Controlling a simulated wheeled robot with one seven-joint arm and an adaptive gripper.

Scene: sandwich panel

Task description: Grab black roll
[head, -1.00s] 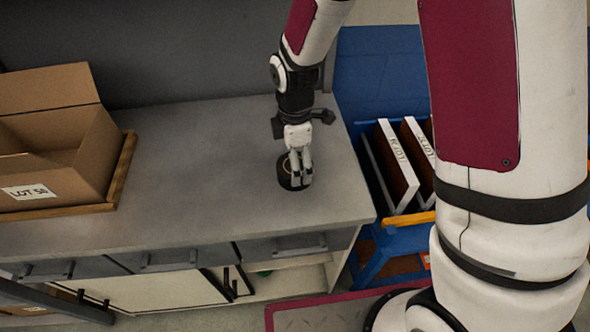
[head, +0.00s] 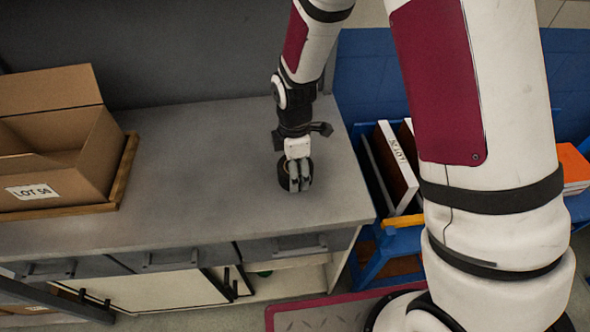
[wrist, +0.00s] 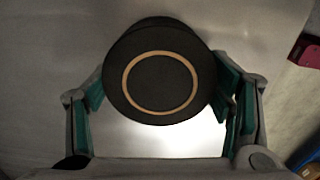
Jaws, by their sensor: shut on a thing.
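The black roll (wrist: 160,85) is a short black cylinder with a thin tan ring on its top face. In the head view the black roll (head: 283,178) is on the grey workbench, partly hidden by my fingers. My gripper (head: 296,182) reaches down onto it from above. In the wrist view my gripper (wrist: 163,105) has a green-padded finger on each side of the roll and is shut on it. I cannot tell whether the roll still touches the bench.
The grey workbench (head: 200,180) is clear around the roll. An open cardboard box (head: 90,160) marked LOT stands on a wooden tray at the left. A blue cart (head: 365,245) with upright panels (head: 392,165) stands right of the bench.

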